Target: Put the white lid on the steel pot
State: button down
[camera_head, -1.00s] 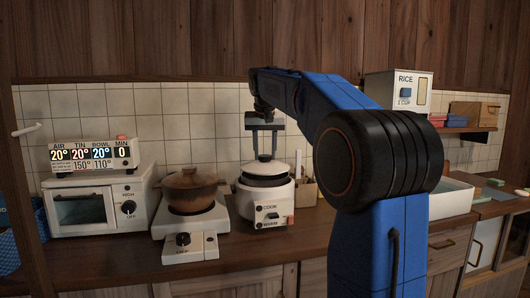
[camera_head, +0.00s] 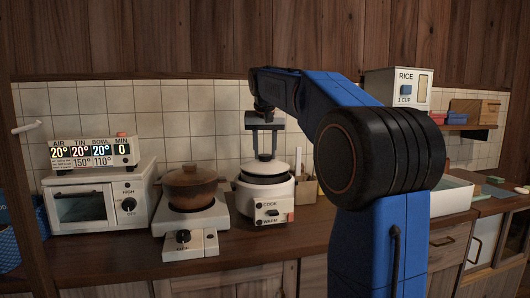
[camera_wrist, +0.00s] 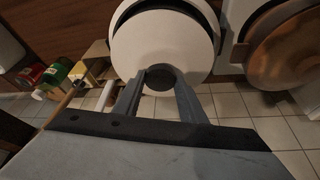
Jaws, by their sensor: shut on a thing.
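The white lid (camera_head: 265,168) is a round disc with a dark knob. My gripper (camera_head: 265,156) is above it with its fingers pointing down, shut on the knob. In the wrist view the lid (camera_wrist: 165,35) fills the top centre, with the knob between the fingertips (camera_wrist: 160,80). The lid is level over the white rice cooker (camera_head: 264,203), close to its top. I cannot tell whether it touches. A dark ring and the cooker's pale rim show past the lid in the wrist view. No steel pot is clearly visible; one inside the cooker would be hidden.
A brown lidded pot (camera_head: 190,188) sits on a white burner (camera_head: 188,221) left of the cooker. A toaster oven (camera_head: 98,204) with a display on top stands further left. A holder with utensils (camera_head: 306,188) is close on the cooker's right. Tiles rise behind.

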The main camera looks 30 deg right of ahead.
jog(key=shift+f, duration=0.7)
dwell(1.0)
jog(key=c, duration=1)
grip_release()
jog(key=shift+c, duration=0.2)
jog(key=v, duration=1.7)
jog(key=shift+r, duration=0.25)
jog(key=s+a+f+n, duration=0.2)
jog(key=s+a+f, duration=0.3)
jog(key=s+f, duration=0.6)
jog(key=s+a+f+n+y, duration=0.1)
jog(key=s+a+f, duration=0.3)
jog(key=s+f, duration=0.7)
jog(key=s+a+f+n+y, duration=0.1)
jog(key=s+a+f+n, duration=0.2)
jog(key=s+f, duration=0.8)
notch_tip(320, 180, down, 11)
jog(key=a, duration=0.2)
jog(key=shift+s+a+f+t, duration=0.2)
jog(key=shift+a+t, duration=0.1)
jog(key=shift+t, duration=0.1)
